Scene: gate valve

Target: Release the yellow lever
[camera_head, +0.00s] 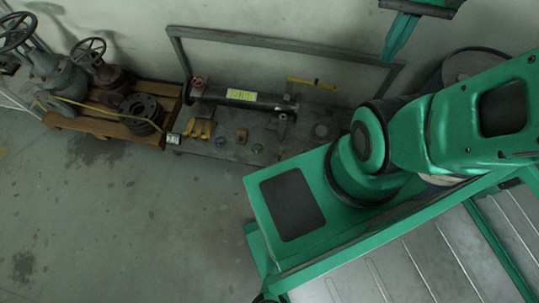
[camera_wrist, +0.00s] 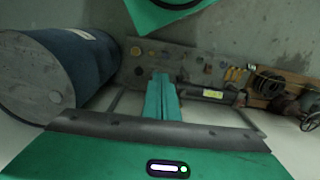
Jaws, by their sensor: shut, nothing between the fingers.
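The yellow lever (camera_head: 313,83) is a thin bar at the right end of a black pipe (camera_head: 218,96) with a yellow label. I cannot make out the lever in the wrist view; my fingers may hide it. The black pipe also shows in the wrist view (camera_wrist: 193,91). My gripper (camera_head: 388,59) is at the upper right of the head view, to the right of the lever and apart from it. In the wrist view my gripper (camera_wrist: 161,75) has its teal fingers together, with nothing held between them.
A low bench (camera_head: 190,146) carries the pipe, yellow pieces (camera_head: 202,129) and small parts. A grey frame (camera_head: 265,42) stands behind it. A wooden pallet (camera_head: 98,121) with valves is at the left. A blue drum (camera_wrist: 88,62) stands close by. The floor at lower left is clear.

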